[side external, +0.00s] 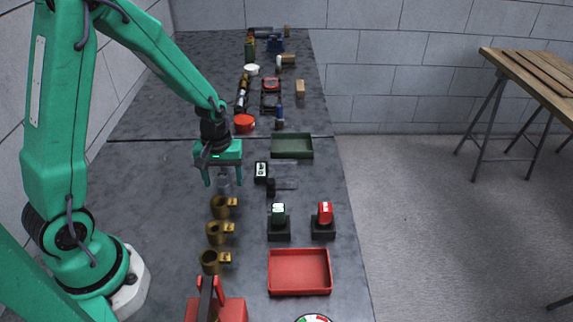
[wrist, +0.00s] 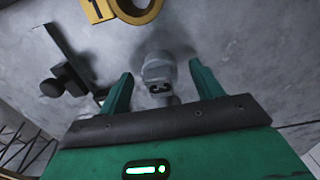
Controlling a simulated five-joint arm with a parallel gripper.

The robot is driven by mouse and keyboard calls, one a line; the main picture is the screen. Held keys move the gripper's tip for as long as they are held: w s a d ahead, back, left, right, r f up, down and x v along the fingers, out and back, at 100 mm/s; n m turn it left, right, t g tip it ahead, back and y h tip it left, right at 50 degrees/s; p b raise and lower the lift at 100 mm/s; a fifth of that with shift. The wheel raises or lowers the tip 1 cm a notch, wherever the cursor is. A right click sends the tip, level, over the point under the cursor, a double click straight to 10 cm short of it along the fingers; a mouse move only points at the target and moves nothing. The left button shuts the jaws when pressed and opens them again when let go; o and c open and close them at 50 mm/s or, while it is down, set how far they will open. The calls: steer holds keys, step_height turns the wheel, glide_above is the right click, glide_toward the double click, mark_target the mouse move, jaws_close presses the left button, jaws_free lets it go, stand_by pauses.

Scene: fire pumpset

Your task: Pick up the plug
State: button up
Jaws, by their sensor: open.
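A grey, rounded piece that looks like the plug (side external: 225,176) stands on the dark grey table below my gripper (side external: 224,182). In the wrist view the plug (wrist: 158,68) is between the two green fingers of my gripper (wrist: 161,72), with clear gaps on both sides. My fingers are open and point down at it. No contact shows. The wrist view hides part of the plug's near end behind the gripper's dark front edge.
Brass rings with yellow tags (side external: 216,232) stand in a row nearby. A black-knobbed piece (side external: 271,186) lies right of the plug. A green tray (side external: 292,157) and red tray (side external: 326,290) stand farther right. Two dark stands (side external: 279,236) hold a green and a red block.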

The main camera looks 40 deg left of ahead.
steer(key=shift+f, duration=0.6)
steer(key=c, duration=1.3)
